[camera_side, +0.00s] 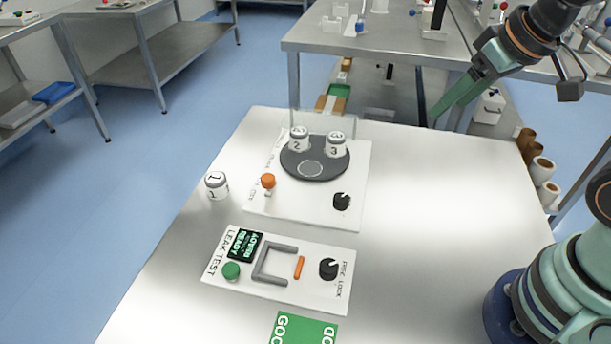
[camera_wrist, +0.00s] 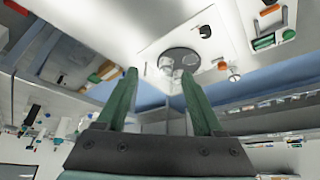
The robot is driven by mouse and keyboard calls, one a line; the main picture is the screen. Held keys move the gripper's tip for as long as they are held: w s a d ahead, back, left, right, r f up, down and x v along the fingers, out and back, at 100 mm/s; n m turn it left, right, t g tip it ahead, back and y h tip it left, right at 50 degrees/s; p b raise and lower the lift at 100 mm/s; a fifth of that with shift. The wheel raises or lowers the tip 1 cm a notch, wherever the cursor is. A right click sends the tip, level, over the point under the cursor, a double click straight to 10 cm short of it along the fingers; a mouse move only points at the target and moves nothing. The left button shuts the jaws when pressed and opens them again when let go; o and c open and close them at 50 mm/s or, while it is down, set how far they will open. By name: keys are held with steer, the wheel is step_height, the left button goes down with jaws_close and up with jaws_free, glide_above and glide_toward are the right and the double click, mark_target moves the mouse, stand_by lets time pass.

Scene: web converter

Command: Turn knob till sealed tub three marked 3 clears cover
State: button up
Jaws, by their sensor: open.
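In the side view, tub 3 (camera_side: 335,146) and tub 2 (camera_side: 299,139), white with grey lids, stand upright on a dark round disc (camera_side: 312,173). A clear cover (camera_side: 322,122) rises at the disc's back edge; whether it overhangs tub 3 is hard to tell. Tub 1 (camera_side: 216,185) stands on the table left of the disc panel. That panel carries an orange knob (camera_side: 268,181) at left and a black knob (camera_side: 342,201) at front right. My gripper (camera_side: 437,112) is open and empty, up and right of the disc; its green fingers (camera_wrist: 158,76) frame the wrist view's middle.
A leak test panel (camera_side: 222,281) lies in front, with a green button (camera_side: 231,271), a display (camera_side: 245,246), a grey bracket (camera_side: 262,279), an orange bar (camera_side: 299,267) and another black knob (camera_side: 328,269). A green mat (camera_side: 303,329) lies at the front.

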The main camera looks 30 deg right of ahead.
steer(key=n+g, duration=0.6)
glide_above(341, 197)
step_height(341, 197, down, 11)
step_height(341, 197, down, 12)
steer(key=shift+r, duration=0.2)
jaws_close()
